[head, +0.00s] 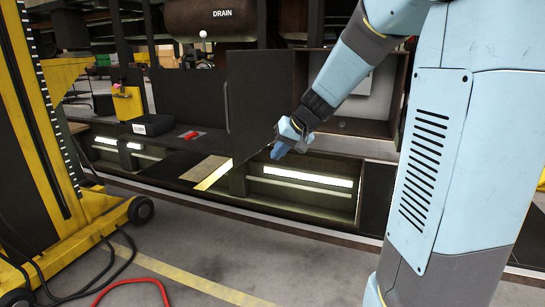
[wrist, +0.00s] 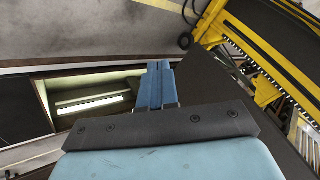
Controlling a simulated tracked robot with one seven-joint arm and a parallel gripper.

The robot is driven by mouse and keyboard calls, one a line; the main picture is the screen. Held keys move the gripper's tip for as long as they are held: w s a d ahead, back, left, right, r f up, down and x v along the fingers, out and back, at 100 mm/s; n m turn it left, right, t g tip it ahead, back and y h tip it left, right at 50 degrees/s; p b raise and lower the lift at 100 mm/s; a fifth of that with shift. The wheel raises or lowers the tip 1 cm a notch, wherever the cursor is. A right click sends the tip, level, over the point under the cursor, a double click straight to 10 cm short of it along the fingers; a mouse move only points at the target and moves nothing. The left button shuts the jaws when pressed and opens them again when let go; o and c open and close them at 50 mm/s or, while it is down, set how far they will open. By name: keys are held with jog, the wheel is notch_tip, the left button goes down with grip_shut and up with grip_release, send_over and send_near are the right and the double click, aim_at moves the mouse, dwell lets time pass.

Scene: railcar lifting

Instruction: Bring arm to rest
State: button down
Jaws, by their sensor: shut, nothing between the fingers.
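My gripper (head: 281,149) is in the middle of the head view, at the end of my light blue arm that comes down from the upper right. In the wrist view my gripper (wrist: 158,68) shows two blue fingers pressed together with nothing between them. It hangs near the lower right edge of a dark open cabinet door (head: 262,100). I cannot tell whether it touches the door. The open cabinet (head: 362,126) behind my arm shows a pale box inside, partly hidden by the arm.
A yellow lifting column (head: 75,130) on wheels stands at the left, with black cables and a red hose (head: 135,283) on the floor. A black box (head: 152,125) and a small red object (head: 191,135) sit on the ledge.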

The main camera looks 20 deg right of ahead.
jog(key=s+r, duration=0.4)
jog(key=r, duration=0.1)
jog(key=s+d+h, duration=0.2)
jog(key=s+h, duration=0.3)
jog(key=s, duration=1.8)
jog(key=shift+d+n, duration=0.2)
jog(key=shift+n, duration=0.1)
